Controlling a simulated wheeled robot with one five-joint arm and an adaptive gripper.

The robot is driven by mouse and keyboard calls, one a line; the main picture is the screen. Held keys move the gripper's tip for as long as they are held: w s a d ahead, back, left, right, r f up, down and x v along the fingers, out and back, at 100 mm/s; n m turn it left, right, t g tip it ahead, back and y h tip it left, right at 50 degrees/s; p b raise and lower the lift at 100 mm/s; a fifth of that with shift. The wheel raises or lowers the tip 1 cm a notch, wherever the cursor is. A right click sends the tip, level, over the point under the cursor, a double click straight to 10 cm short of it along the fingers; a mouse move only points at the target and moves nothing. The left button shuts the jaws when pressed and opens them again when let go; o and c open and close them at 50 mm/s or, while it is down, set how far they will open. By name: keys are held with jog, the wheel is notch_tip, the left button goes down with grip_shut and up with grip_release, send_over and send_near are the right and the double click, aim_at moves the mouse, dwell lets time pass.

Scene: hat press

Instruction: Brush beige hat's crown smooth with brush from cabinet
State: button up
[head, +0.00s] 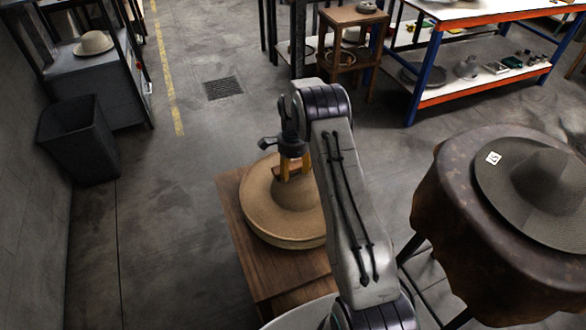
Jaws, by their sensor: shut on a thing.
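The beige hat (262,222) sits brim down on a wooden cabinet (247,262) in the middle of the head view. Its crown rises under my gripper (293,160), which points down over it. My gripper is shut on the brush (289,171), a small brown block at the crown's upper part. My arm hides the right side of the hat and part of the cabinet. I cannot tell whether the brush touches the felt.
A grey-brown hat (545,190) with a white tag lies on a leather-covered round stand (450,225) at right. A dark bin (78,140) stands at left. Blue-and-orange shelving (435,60) and a wooden stool (350,17) stand behind. The floor left of the cabinet is clear.

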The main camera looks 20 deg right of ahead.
jog(key=shift+d, duration=0.2)
jog(key=shift+d+b, duration=0.35)
jog(key=shift+d, duration=1.65)
jog(key=shift+a+f, duration=0.1)
jog(key=shift+a+b, duration=0.45)
jog(key=shift+a, duration=1.7)
jog(key=shift+d, duration=0.2)
jog(key=shift+d, duration=2.1)
jog(key=shift+a, duration=0.1)
jog(key=shift+a+b, duration=0.4)
jog(key=shift+a, duration=0.65)
